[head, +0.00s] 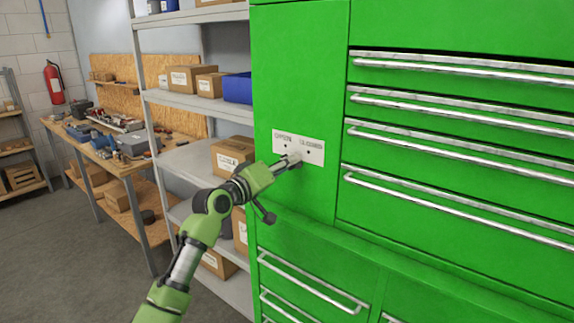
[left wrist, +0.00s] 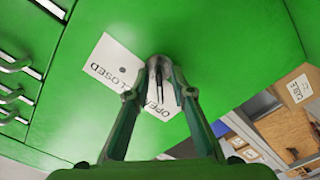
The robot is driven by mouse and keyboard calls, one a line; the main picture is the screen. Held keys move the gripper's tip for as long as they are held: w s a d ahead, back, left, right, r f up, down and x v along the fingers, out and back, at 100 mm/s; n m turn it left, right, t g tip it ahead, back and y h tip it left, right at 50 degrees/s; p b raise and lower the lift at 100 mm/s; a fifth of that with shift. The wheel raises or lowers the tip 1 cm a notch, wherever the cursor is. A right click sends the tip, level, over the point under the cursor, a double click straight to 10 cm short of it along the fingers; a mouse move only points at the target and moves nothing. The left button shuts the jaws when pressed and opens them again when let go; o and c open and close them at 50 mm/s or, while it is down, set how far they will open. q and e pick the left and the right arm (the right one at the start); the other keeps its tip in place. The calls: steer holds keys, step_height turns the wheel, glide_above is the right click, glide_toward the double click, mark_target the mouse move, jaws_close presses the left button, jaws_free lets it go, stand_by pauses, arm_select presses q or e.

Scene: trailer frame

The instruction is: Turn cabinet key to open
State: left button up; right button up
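The green cabinet (head: 300,60) fills the right half of the head view. A white plate (head: 314,154) on its front has OPEN at left and CLOSED at right, each with a small dark dot below. The plate shows upside down in the left wrist view (left wrist: 108,68). A metal key (left wrist: 158,68) stands out from the plate's lower edge. My left gripper (head: 287,163) reaches it from the left. Its fingers close in on both sides of the key in the left wrist view (left wrist: 164,90). The fingers hide much of the key, so I cannot tell which label it faces. My right gripper is out of view.
Drawers with long metal handles (head: 450,103) cover the cabinet's right side. A grey shelf (head: 190,103) with cardboard boxes and a blue bin (head: 238,88) stands left of the cabinet. A cluttered workbench (head: 112,150) is farther left. The floor at front left is clear.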

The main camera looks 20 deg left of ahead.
arm_select(q)
steer(key=shift+s, duration=0.1)
steer(key=v, duration=1.2)
stand_by(0.4)
